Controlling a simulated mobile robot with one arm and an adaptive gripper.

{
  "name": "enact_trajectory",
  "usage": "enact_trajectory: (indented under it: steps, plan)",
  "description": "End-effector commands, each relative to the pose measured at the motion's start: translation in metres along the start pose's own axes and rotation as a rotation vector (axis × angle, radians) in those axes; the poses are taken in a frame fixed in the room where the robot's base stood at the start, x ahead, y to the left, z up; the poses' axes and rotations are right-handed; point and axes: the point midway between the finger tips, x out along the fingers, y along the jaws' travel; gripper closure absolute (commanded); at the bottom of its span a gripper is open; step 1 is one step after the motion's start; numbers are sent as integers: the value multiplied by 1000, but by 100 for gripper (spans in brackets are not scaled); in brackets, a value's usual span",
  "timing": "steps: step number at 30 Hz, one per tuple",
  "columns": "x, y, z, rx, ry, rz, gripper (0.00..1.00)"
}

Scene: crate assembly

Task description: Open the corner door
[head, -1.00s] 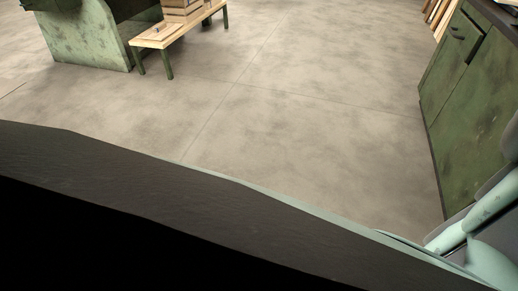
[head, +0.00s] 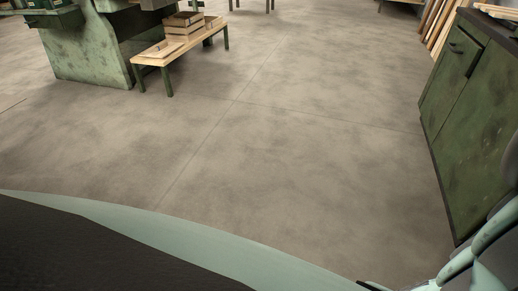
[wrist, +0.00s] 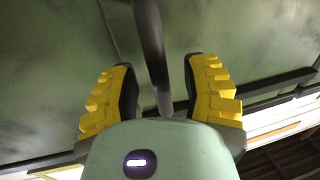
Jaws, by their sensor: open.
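A green cabinet (head: 466,125) stands at the right in the head view. Its front has panels, and a dark handle (head: 455,47) sits near the top of one. In the wrist view a mottled green panel (wrist: 245,35) fills the background, with a seam left of the middle. A dark bar-shaped handle (wrist: 149,30) runs down between the yellow fingers of my gripper (wrist: 158,64). The fingers are open, one on each side of the bar, with visible gaps. I cannot tell which cabinet door this panel belongs to. My gripper does not show in the head view.
A wooden bench (head: 172,50) with boxes stands at the upper left beside a green worktable (head: 85,55). Wooden boards (head: 445,25) lean behind the cabinet. The concrete floor (head: 290,150) in the middle is clear.

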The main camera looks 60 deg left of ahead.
Motion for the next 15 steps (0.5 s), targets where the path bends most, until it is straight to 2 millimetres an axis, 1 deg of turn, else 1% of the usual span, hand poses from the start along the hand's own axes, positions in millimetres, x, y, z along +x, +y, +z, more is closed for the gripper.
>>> enact_trajectory:
  steps: [5, 6, 15]
  plan:
    - [0, 0, 0, 0, 0, 1, 54]
    - [0, 0, 0, 0, 1, 1, 52]
    - [0, 0, -1, 1, 1, 1, 83]
